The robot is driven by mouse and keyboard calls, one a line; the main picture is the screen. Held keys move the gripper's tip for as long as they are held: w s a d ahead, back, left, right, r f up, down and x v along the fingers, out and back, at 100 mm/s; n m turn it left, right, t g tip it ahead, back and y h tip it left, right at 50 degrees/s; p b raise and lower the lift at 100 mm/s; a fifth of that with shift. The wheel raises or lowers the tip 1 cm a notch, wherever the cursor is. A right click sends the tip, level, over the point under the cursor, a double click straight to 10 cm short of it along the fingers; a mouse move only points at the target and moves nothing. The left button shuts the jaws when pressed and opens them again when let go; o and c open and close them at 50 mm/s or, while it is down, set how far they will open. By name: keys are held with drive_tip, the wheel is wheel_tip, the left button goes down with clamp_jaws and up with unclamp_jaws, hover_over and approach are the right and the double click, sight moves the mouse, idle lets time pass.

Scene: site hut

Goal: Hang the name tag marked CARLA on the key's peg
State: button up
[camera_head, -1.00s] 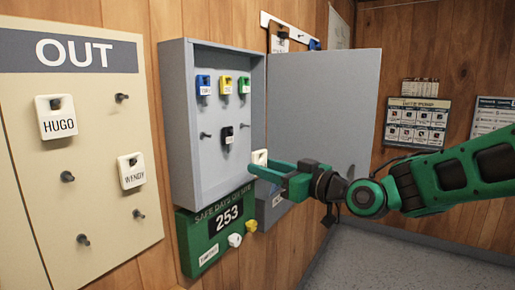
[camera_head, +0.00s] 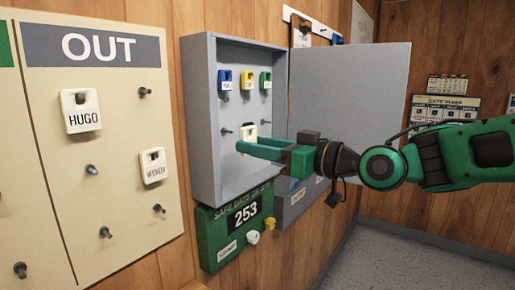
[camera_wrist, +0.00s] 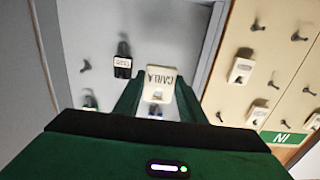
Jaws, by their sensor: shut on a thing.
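My gripper (camera_head: 240,147) is shut on the white CARLA tag (camera_wrist: 159,85), which reads upside down in the wrist view. In the head view the tag (camera_head: 250,131) stands at the fingertips, in front of the lower row of the grey key cabinet (camera_head: 201,125). A black key (camera_wrist: 122,66) with a white label hangs in that row. The wrist view shows it beside the held tag, with a gap in the picture. In the head view the tag mostly hides it. Whether the tag touches any peg cannot be told.
Blue (camera_head: 226,80), yellow (camera_head: 247,79) and green (camera_head: 265,80) keys hang in the cabinet's upper row. A bare peg (camera_head: 226,132) is left of the tag. The cabinet door (camera_head: 350,95) stands open at the right. The OUT board (camera_head: 110,210) holds HUGO (camera_head: 82,112) and WENDY (camera_head: 153,165) tags.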

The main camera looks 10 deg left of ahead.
sight(225, 140)
drive_tip(key=shift+f+x, duration=0.2)
drive_tip(key=shift+x, duration=2.85)
drive_tip(key=shift+s+f, duration=0.1)
drive_tip(key=shift+s, duration=0.2)
drive_tip(key=o, duration=0.9)
drive_tip(key=shift+o, duration=0.2)
